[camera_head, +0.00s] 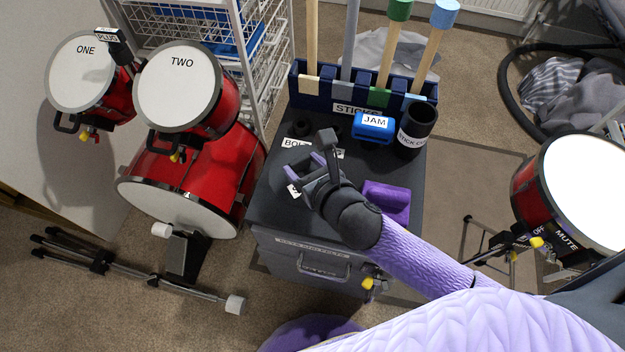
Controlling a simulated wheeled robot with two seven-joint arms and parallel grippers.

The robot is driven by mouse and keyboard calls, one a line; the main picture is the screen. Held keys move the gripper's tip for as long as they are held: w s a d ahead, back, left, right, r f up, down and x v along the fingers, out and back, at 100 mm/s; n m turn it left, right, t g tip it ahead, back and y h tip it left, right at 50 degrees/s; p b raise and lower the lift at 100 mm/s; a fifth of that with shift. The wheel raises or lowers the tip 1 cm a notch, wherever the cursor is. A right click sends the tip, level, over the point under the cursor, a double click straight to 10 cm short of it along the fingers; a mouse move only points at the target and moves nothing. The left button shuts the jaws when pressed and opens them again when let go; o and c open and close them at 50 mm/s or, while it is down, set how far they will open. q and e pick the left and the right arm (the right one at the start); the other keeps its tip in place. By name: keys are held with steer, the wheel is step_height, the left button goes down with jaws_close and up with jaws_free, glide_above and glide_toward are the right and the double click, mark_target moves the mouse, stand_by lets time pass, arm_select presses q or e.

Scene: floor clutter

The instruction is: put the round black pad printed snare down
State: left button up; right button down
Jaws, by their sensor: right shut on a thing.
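My right gripper (300,182) is over the left part of the dark cabinet top (262,205), with its lilac arm coming in from the lower right. It is shut on a dark thing, taken to be the round black pad. The pad hardly stands out from the dark top, and the hand covers much of that spot. I cannot read snare on it or tell whether it touches the top. A partly covered white label (293,190) shows beside the fingers. My left gripper is not in view.
On the cabinet stand a stick rack (312,92), a blue JAM box (373,127), a black stick cup (416,130) and a purple block (386,203). Red drums (190,85) crowd the left. A white-headed drum (585,190) with a MUTE label stands right.

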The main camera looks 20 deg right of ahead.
arm_select(q)
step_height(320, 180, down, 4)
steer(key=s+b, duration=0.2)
steer(key=b, duration=0.1)
arm_select(e)
step_height(320, 180, down, 6)
steer(key=shift+r, duration=0.5)
steer(key=shift+f, duration=0.2)
jaws_free()
steer(key=shift+r, duration=0.2)
steer(key=p+v, duration=0.5)
steer(key=v, duration=0.6)
steer(key=shift+r, duration=0.1)
steer(key=shift+s+r, duration=0.1)
steer(key=shift+s, duration=0.25)
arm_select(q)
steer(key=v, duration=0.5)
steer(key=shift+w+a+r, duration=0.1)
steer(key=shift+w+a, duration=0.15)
arm_select(e)
steer(key=shift+s, duration=0.1)
